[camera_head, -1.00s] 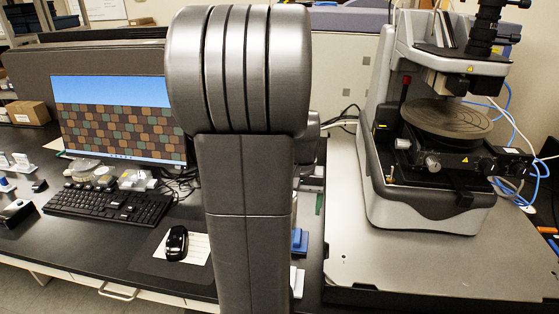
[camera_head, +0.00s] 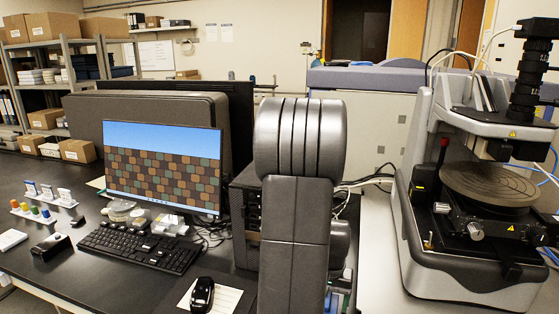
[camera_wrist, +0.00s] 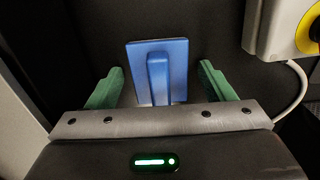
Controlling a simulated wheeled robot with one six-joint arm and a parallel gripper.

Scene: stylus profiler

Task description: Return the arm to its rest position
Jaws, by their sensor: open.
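My gripper (camera_wrist: 161,87) shows in the wrist view with its two green fingers spread wide apart. A blue block with a raised handle (camera_wrist: 158,75) lies on the dark surface beyond and between the fingers, and no contact with it shows. In the head view my grey arm stands upright in the middle of the picture, and it hides my gripper there.
The stylus profiler (camera_head: 425,250) with its round stage (camera_head: 490,184) stands to the right of my arm. A monitor (camera_head: 160,165), keyboard (camera_head: 140,245) and mouse (camera_head: 202,295) are on the black bench at left. A white device (camera_wrist: 275,30) and cable (camera_wrist: 298,90) are at right in the wrist view.

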